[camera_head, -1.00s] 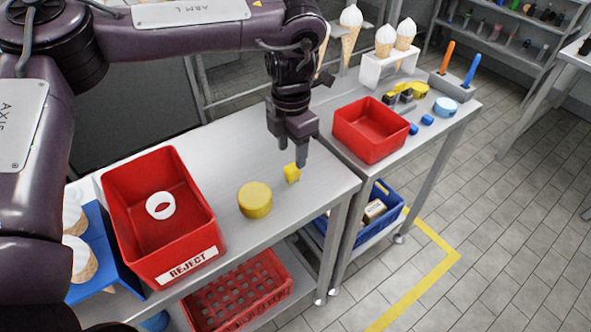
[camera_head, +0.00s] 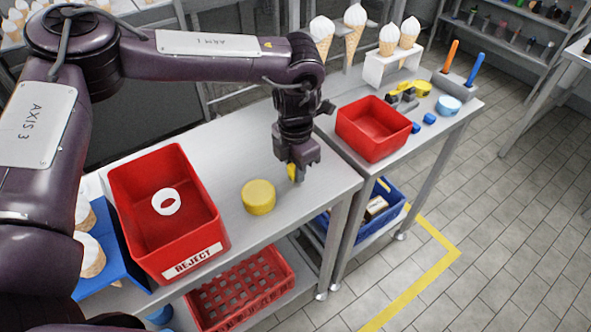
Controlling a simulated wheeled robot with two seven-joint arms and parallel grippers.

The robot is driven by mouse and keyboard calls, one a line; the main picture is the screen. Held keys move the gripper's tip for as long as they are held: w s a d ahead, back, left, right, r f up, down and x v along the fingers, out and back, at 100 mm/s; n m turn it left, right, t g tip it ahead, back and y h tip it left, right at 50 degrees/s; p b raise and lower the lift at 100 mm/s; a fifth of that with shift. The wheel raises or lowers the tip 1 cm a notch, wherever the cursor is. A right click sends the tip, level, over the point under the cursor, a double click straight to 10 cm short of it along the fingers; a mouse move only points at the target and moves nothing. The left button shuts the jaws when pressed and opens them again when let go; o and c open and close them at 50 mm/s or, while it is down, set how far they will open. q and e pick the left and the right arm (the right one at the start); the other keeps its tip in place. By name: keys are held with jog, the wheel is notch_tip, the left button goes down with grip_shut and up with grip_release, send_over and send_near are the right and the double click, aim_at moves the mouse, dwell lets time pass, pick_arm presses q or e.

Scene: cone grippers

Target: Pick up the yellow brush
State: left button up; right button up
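A small yellow piece (camera_head: 291,172), probably the brush, is at my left gripper (camera_head: 297,176) over the near bench. It is mostly hidden by the fingers, so its full shape does not show. The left gripper points down, with its fingertips low over the bench top and the yellow piece at the left side of the fingers. I cannot tell whether the fingers are closed on it. A round yellow block (camera_head: 258,198) lies to the left of the gripper, apart from it. My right gripper is not in view.
A red REJECT bin (camera_head: 186,252) holding a white ring (camera_head: 166,201) stands on the bench at left. A red tray (camera_head: 373,131), small blue blocks (camera_head: 429,118) and a cone stand (camera_head: 388,70) are on the right bench. Bare bench lies behind the round block.

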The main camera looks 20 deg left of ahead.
pick_arm(q)
grip_shut()
jog(key=shift+r, duration=0.15)
jog(key=shift+r, duration=0.25)
notch_tip(320, 180, up, 7)
jog(key=shift+w+f+b, duration=0.1)
jog(key=shift+f+b, duration=0.05)
jog(key=shift+b, duration=0.3)
notch_tip(320, 180, up, 13)
jog(key=p, duration=0.2)
jog(key=shift+f, duration=0.2)
